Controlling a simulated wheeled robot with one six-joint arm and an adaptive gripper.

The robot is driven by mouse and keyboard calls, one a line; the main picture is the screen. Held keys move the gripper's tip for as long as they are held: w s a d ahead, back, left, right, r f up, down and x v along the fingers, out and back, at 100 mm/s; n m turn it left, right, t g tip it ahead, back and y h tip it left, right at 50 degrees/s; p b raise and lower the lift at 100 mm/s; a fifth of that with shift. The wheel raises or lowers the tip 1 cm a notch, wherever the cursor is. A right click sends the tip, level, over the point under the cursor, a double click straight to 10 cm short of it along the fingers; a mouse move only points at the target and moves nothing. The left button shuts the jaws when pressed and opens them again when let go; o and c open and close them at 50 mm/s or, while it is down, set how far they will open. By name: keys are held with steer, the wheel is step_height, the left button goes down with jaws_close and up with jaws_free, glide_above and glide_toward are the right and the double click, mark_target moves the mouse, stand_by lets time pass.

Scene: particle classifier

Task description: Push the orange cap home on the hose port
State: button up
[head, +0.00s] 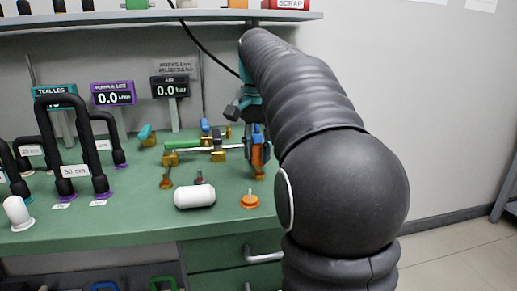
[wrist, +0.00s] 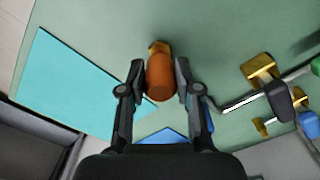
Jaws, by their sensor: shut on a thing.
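The orange cap (wrist: 160,80) is a short cylinder between the two fingers of my gripper (wrist: 160,68) in the wrist view, with a finger against each side. A brass fitting (wrist: 158,47), apparently the hose port, shows just beyond the cap's far end. The cap covers part of it, and I cannot tell how deep the cap sits. In the head view my gripper (head: 258,152) is at the bench's right end, beside my arm. The brass fitting (head: 259,177) shows just below it.
Brass-ended valves and a green-handled pipe (head: 185,143) lie left of my gripper. A white cylinder (head: 195,196) and an orange knobbed disc (head: 249,201) are at the bench front. Black hoses (head: 75,150) stand at left. A cyan panel (wrist: 80,85) shows in the wrist view.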

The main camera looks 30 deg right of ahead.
mark_target(258, 145)
steer(key=shift+f+b, duration=0.65)
steer(key=shift+f, duration=0.65)
steer(key=o, duration=1.1)
steer(key=shift+r, duration=0.1)
steer(key=shift+r, duration=3.7)
